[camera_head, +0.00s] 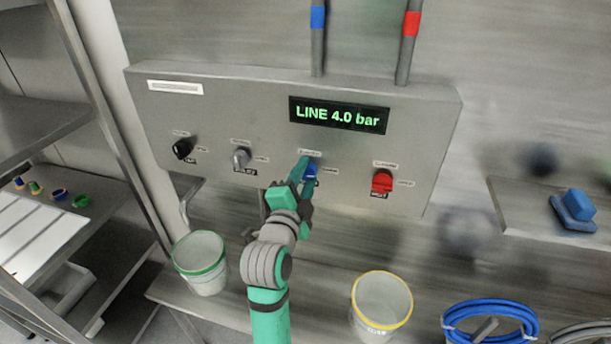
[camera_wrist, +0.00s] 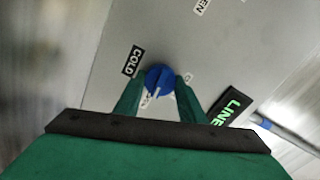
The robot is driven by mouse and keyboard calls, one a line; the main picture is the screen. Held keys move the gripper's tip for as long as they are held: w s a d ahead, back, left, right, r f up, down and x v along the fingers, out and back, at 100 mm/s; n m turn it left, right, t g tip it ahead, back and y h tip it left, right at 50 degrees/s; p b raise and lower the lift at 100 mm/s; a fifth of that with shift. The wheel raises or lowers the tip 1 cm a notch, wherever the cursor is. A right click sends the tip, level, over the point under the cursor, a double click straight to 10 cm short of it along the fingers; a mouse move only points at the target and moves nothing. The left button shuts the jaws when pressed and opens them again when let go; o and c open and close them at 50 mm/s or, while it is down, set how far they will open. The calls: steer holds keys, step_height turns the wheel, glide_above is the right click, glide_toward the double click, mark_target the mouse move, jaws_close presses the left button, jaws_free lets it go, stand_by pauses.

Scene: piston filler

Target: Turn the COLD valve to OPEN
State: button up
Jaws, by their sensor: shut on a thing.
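The COLD valve is a round blue knob (camera_wrist: 159,80) with a pale pointer line, on the grey panel (camera_wrist: 120,70). In the wrist view its COLD label (camera_wrist: 132,61) is beside it at upper left. My gripper (camera_wrist: 152,88) is shut on the blue knob, with one green finger on each side. In the head view the knob (camera_head: 311,170) shows partly behind my gripper (camera_head: 304,168). The small labels around it are partly hidden or too small to read there.
The panel also carries a black knob (camera_head: 183,148), a grey knob (camera_head: 241,157) and a red knob (camera_head: 382,182). A display (camera_head: 338,115) reads LINE 4.0 bar. A green-rimmed bucket (camera_head: 201,263) and a yellow-rimmed bucket (camera_head: 381,305) stand below.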

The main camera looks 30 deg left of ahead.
steer(key=shift+f+m, duration=0.1)
steer(key=shift+m, duration=0.5)
steer(key=o, duration=1)
steer(key=shift+o, duration=0.2)
steer(key=v, duration=1.1)
